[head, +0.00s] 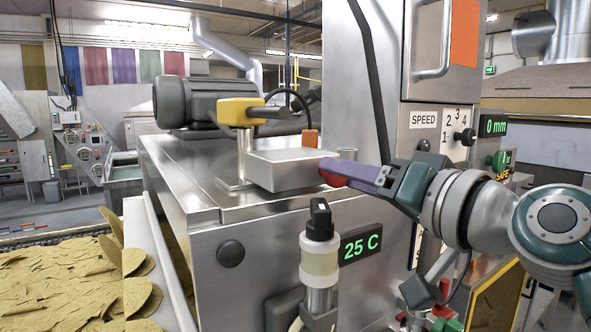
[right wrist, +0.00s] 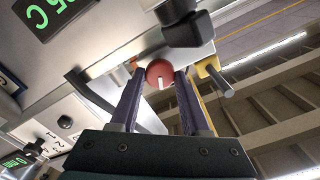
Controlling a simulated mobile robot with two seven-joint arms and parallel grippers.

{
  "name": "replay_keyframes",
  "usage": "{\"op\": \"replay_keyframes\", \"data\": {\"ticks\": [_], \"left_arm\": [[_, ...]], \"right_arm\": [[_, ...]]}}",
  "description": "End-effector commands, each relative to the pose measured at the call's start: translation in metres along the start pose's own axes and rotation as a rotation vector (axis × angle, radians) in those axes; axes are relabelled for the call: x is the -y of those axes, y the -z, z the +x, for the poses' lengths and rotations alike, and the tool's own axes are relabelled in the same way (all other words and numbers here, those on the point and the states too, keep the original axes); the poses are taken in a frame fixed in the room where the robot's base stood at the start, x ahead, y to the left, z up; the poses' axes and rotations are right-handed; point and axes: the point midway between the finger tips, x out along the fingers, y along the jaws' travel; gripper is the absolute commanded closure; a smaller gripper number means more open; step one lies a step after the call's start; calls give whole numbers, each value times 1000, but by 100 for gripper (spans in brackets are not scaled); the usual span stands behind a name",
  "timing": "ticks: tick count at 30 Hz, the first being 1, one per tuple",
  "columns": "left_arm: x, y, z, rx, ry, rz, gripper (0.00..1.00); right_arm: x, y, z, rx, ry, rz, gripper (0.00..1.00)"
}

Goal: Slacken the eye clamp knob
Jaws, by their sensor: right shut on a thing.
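The red round knob (head: 332,179) sits at the right end of a grey metal box (head: 290,170) on top of the steel machine. My right gripper (head: 345,174) reaches in from the right, its purple fingers shut on the knob. In the right wrist view the knob (right wrist: 159,72) sits between the two purple fingertips (right wrist: 160,78), and a short white mark shows on its face. The fingers hide part of the knob in the head view. My left gripper is not in view.
A yellow block (head: 241,111) on a post and a grey motor (head: 208,101) stand behind the box. A black-capped fitting (head: 320,222) and a 25 C display (head: 361,245) are below. A SPEED dial (head: 465,137) is at right. Chips (head: 50,285) lie lower left.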

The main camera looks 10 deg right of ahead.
Motion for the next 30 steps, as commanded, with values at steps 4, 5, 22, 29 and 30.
{"op": "replay_keyframes", "data": {"ticks": [4,5,22,29,30], "left_arm": [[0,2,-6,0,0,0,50],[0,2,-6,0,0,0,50],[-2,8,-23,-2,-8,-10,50],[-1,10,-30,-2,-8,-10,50],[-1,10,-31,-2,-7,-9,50]], "right_arm": [[1,1,0,2,0,142,100],[0,1,0,2,0,170,100],[0,1,0,0,0,714,100],[0,1,0,-1,-1,928,100],[-1,1,0,0,-1,963,100]]}}
